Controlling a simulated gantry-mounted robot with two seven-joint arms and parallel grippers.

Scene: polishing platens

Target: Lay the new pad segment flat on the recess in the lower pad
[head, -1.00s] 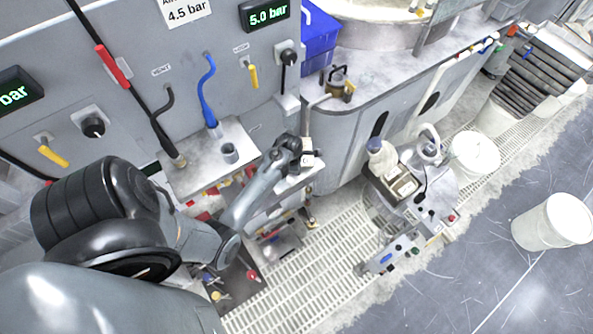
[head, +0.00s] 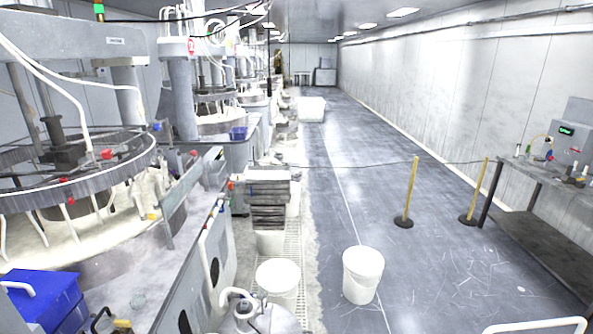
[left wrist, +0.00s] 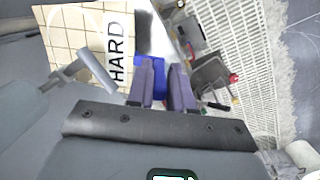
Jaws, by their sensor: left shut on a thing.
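My left gripper (left wrist: 165,85) shows only in the left wrist view. Its dark fingers are shut on a blue thing (left wrist: 146,66), mostly hidden by them. A beige sheet with a square grid and a "HARD" label (left wrist: 85,42) lies left of the fingers; it looks like a pad segment. I cannot tell whether it is joined to the held thing. A grey T-shaped part (left wrist: 82,68) overlaps it. In the head view a wide cream-coated round surface (head: 100,238), perhaps the lower pad, lies under a large ring at left; no recess can be made out. My right gripper is out of view.
White buckets (head: 362,274) stand on the floor beside the machine row. A blue box (head: 40,298) sits at the lower left. Yellow posts (head: 410,190) with a rope and a bench (head: 545,195) stand at right. The grey aisle between is largely clear.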

